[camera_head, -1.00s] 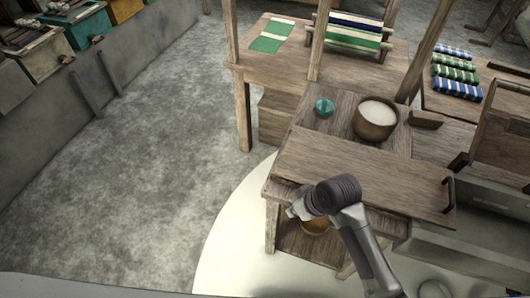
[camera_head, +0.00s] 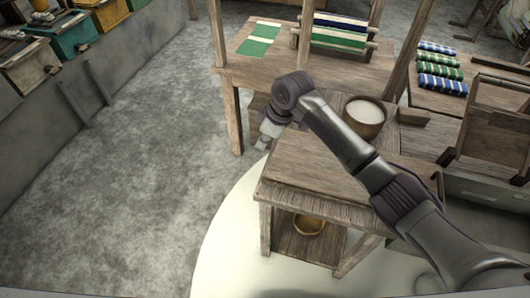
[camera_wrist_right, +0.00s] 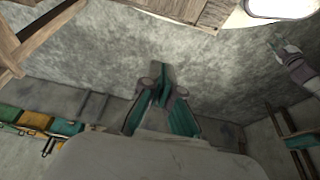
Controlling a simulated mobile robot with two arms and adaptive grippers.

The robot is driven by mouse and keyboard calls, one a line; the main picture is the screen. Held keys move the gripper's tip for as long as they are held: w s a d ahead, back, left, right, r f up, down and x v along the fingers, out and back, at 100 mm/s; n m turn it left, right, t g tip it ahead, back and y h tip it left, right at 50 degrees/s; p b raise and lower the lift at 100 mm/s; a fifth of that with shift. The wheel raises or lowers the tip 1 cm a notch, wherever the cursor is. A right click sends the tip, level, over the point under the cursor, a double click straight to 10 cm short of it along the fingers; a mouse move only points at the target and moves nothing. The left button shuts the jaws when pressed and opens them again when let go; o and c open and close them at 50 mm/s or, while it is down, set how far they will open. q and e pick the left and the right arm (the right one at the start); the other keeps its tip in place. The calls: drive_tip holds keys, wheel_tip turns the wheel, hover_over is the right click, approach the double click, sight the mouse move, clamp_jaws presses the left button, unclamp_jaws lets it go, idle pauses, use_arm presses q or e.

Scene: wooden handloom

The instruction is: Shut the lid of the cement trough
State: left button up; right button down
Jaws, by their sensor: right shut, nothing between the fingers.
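The grey cement trough (camera_head: 488,188) is at the right edge of the head view, beyond the wooden table; only part of it shows. A framed wooden panel (camera_head: 492,142) stands raised on its far side and looks like its lid, open. My right gripper (camera_head: 264,140) is left of the table, well away from the trough, with my arm reaching across the tabletop. In the right wrist view its fingers (camera_wrist_right: 163,78) are together and empty above grey floor. My left gripper (camera_wrist_right: 280,48) seems to show small at that view's right; its fingers are unclear.
The wooden table (camera_head: 325,172) lies between my right gripper and the trough; a bowl of white stuff (camera_head: 364,116) stands on it behind my arm. Upright loom posts (camera_head: 388,50) rise behind. Rolled cloths (camera_head: 440,73) lie at back right. Floor at left is clear.

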drive_tip(key=f+p, duration=0.1)
drive_tip(key=f, duration=0.2)
drive_tip(key=f+p, duration=0.1)
drive_tip(key=f, duration=0.1)
drive_tip(key=f+p, duration=0.1)
drive_tip(key=f, duration=0.2)
drive_tip(key=shift+s+d+f, duration=0.1)
drive_tip(key=shift+d+f, duration=0.15)
drive_tip(key=shift+f, duration=0.1)
drive_tip(key=shift+s+d, duration=0.1)
drive_tip(key=shift+d, duration=0.15)
drive_tip(key=shift+f, duration=0.1)
drive_tip(key=shift+a, duration=0.1)
